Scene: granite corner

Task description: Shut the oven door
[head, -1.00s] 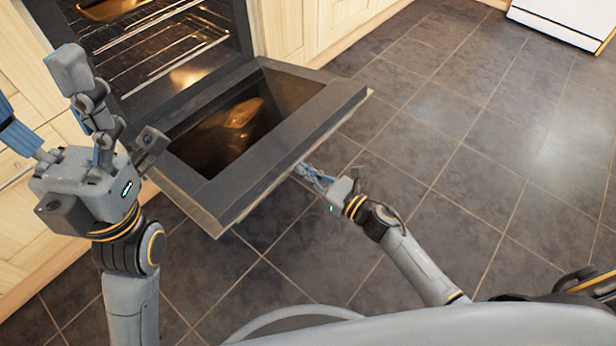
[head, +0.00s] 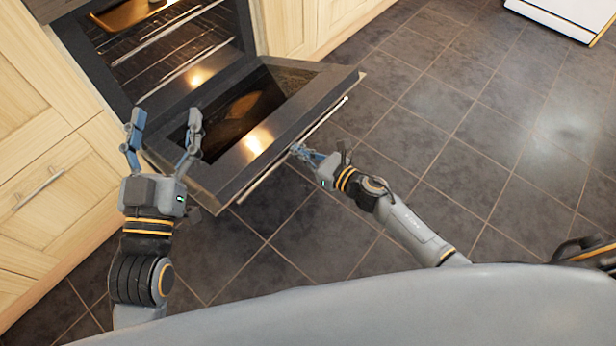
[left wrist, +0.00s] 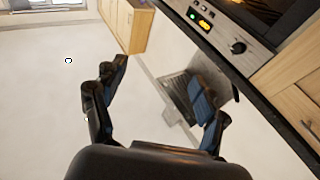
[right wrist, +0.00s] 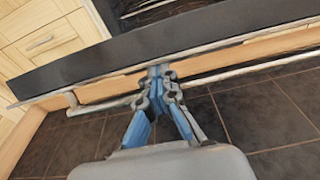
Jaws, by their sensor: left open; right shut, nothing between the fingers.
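The oven door (head: 278,121) hangs open and tilted below the oven cavity (head: 165,40) in the head view, with a dark window and a bar handle (head: 290,152) along its outer edge. My right gripper (head: 303,153) is shut and empty, with its fingertips at the door's outer edge close to the handle. In the right wrist view its fingertips (right wrist: 160,72) overlap the handle bar (right wrist: 220,78); I cannot tell whether they touch. My left gripper (head: 165,128) is open and empty, raised in front of the door's left end. The left wrist view shows its spread fingers (left wrist: 160,90).
Wooden cabinets with bar handles (head: 40,185) flank the oven on the left, and more cabinets (head: 315,25) stand on its right. A white appliance (head: 560,15) stands at the far right. The dark tiled floor (head: 470,120) is clear.

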